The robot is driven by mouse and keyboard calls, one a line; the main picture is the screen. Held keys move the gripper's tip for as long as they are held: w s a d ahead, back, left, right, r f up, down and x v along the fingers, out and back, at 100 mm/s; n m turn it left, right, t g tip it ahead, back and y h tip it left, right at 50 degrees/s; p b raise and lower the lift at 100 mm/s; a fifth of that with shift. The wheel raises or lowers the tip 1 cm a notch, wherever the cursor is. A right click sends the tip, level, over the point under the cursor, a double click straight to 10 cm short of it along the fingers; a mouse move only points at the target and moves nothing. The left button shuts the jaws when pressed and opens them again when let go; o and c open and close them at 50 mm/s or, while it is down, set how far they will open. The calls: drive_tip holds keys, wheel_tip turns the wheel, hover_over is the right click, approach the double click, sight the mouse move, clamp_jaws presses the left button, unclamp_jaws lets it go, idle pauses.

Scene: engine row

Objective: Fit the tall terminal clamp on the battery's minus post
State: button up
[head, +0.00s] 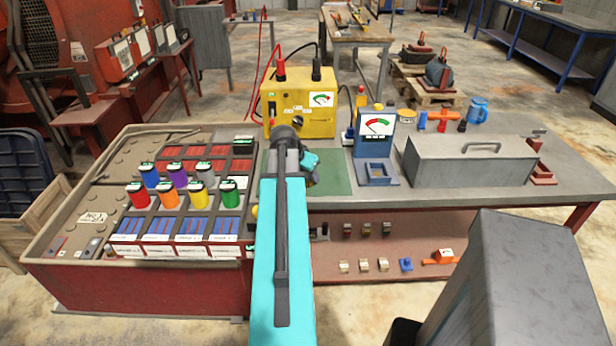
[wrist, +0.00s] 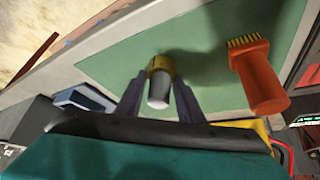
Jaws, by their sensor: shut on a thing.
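My gripper (wrist: 160,82) is shut on a small yellow-and-grey piece (wrist: 158,101) with a rounded grey end, seen in the wrist view. It is over the green mat (wrist: 110,62); I cannot tell the gap beneath, nor whether this piece is the tall terminal clamp. In the head view my arm hides the held piece above the same green mat (head: 335,176). I cannot make out the battery or its minus post for certain. Several small clamp-like parts, pale ones (head: 364,265) and a blue one (head: 406,265), sit on the bench's lower red panel.
An orange brush (wrist: 260,78) is right of my gripper in the wrist view. A yellow charger box (head: 300,103) stands behind the mat. A blue meter (head: 375,140) and grey toolbox (head: 468,160) stand to its right. A tray with coloured cylinders (head: 170,200) fills the left.

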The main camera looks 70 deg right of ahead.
drive_tip(key=shift+r+b, duration=0.9)
drive_tip(key=shift+r, duration=4.05)
